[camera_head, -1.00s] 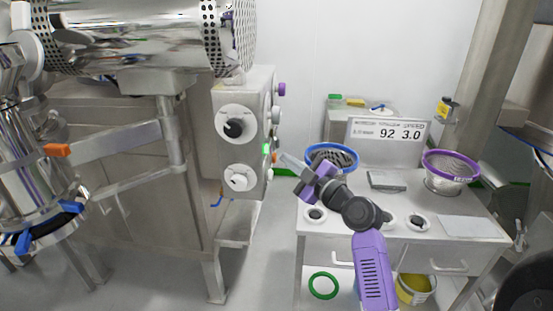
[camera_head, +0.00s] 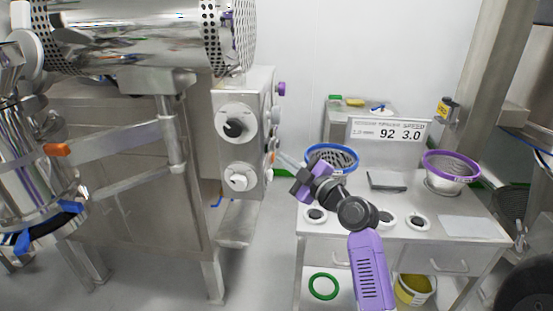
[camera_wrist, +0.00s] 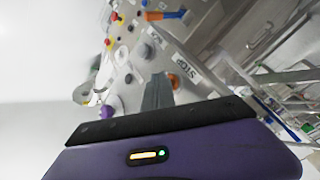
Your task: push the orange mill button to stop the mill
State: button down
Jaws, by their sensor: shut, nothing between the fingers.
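The orange mill button (camera_head: 273,158) sits on the right-hand side of the steel control box (camera_head: 240,210), seen edge-on in the head view. In the wrist view an orange button (camera_wrist: 174,81) shows right beside the fingertips, close to a STOP label (camera_wrist: 187,68). My gripper (camera_head: 281,156) is shut and empty, its grey fingers pointing left at the button side of the box. In the wrist view the closed fingers (camera_wrist: 158,82) reach up to the panel, just left of the orange button. I cannot tell whether they touch it.
Other knobs and buttons crowd the panel, including a purple knob (camera_head: 281,89) and a red one (camera_wrist: 107,42). A steel bench (camera_head: 470,206) with a blue-rimmed sieve (camera_head: 331,151) and a purple-rimmed sieve (camera_head: 450,163) stands at right.

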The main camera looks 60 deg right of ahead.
jog(key=shift+s+d+b, duration=0.3)
jog(key=shift+s+b, duration=0.5)
jog(key=s+b, duration=0.1)
jog(key=s+d+b, duration=0.1)
jog(key=s, duration=0.1)
jog(key=s+d+b, duration=0.1)
jog(key=shift+s, duration=0.35)
dwell(1.0)
